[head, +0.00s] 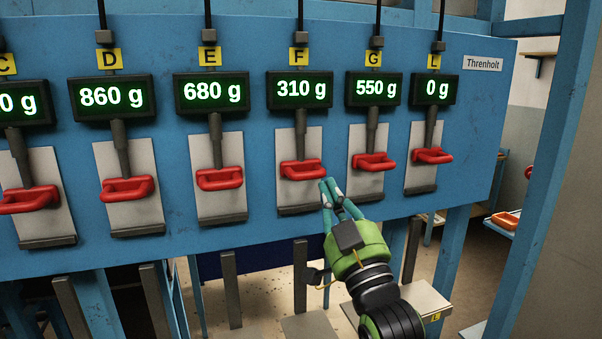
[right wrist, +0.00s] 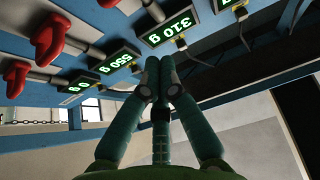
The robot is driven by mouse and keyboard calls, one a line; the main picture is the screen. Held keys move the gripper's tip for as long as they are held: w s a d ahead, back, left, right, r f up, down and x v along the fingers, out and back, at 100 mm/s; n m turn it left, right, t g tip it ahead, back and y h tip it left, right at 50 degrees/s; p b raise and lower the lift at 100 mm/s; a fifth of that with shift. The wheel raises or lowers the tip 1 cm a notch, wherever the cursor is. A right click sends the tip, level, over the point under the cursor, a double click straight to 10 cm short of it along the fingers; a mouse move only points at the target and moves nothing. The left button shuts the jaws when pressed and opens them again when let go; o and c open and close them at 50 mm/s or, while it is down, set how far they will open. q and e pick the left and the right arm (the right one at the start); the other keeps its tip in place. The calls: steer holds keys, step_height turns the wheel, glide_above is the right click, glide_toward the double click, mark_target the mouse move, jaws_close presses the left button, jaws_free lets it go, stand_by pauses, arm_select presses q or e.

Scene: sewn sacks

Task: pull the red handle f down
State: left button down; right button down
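The red handle F (head: 302,169) hangs on a lever under the yellow F label (head: 299,54) and the display reading 310 g (head: 303,89). It sits at the upper-middle part of its pale backplate (head: 298,193). In the right wrist view the handle (right wrist: 103,4) is cut by the top edge. My right gripper (head: 328,184) is just below and right of handle F in the head view, its teal fingers pointing up at the panel. In the right wrist view its fingertips (right wrist: 160,62) are together with nothing visible between them. My left gripper is not in view.
Similar red handles flank it: E (head: 220,178) on the left and G (head: 373,161) on the right, with handle L (head: 432,155) further right. A blue post (head: 545,150) stands at the right. Dark upright bars (head: 300,275) are below the panel.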

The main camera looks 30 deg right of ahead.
steer(key=shift+s+d, duration=0.1)
steer(key=shift+d, duration=0.15)
step_height(320, 180, up, 6)
steer(key=p, duration=0.5)
glide_above(305, 172)
steer(key=s, duration=0.3)
step_height(305, 172, down, 5)
steer(key=shift+w+f, duration=0.1)
steer(key=shift+w, duration=0.05)
